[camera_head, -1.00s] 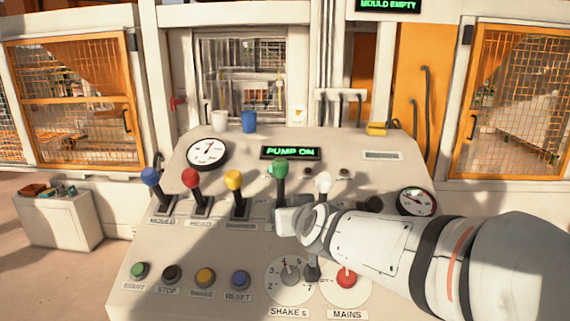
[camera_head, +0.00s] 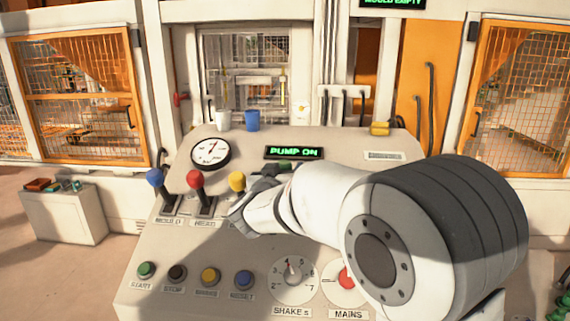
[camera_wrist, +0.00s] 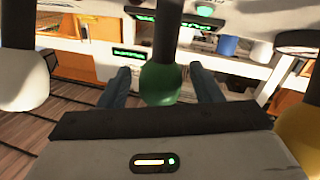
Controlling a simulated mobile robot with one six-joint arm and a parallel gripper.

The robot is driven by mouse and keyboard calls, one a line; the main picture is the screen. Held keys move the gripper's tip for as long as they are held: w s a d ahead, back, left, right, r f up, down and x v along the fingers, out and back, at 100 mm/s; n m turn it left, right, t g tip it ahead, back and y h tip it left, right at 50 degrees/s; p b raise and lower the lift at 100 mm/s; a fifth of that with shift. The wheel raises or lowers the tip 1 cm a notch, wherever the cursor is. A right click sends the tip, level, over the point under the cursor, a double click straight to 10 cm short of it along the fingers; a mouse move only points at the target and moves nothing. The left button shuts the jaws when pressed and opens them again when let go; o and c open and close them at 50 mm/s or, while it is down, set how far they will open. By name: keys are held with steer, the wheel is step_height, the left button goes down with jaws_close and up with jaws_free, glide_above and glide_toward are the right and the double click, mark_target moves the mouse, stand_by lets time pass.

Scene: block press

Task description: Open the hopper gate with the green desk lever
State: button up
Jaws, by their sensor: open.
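The green lever knob (camera_wrist: 162,84) sits between my gripper's two dark fingers in the wrist view, with a gap to each side. In the head view only a bit of the green knob (camera_head: 285,164) shows behind my arm; its shaft and slot are hidden. My gripper (camera_wrist: 160,76) is open around the knob. In the head view my wrist covers the right part of the lever row. The hopper gate cannot be made out.
The yellow knob (camera_head: 236,181) is close left of my wrist, then the red (camera_head: 194,180) and blue (camera_head: 155,177) levers. The white knob (camera_wrist: 24,80) is beyond the other finger. Buttons and dials line the desk front (camera_head: 200,250). A display (camera_head: 293,152) reads PUMP ON.

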steer(key=shift+x, duration=1.05)
steer(key=shift+c, duration=0.3)
jaws_close()
steer(key=shift+s+f+t+b, duration=0.3)
steer(key=shift+s+b, duration=0.05)
steer(key=shift+b, duration=0.6)
steer(key=shift+s+b, duration=0.25)
steer(key=shift+b, duration=0.45)
steer(key=shift+s+a+m+t+h+b, duration=0.1)
steer(key=shift+s+m+t+h+b, duration=0.25)
steer(key=shift+s+t+b, duration=1.4)
steer(key=shift+s+m+g+h+b, duration=0.1)
steer(key=shift+s+m+h+b, duration=0.2)
steer(key=shift+b, duration=3.05)
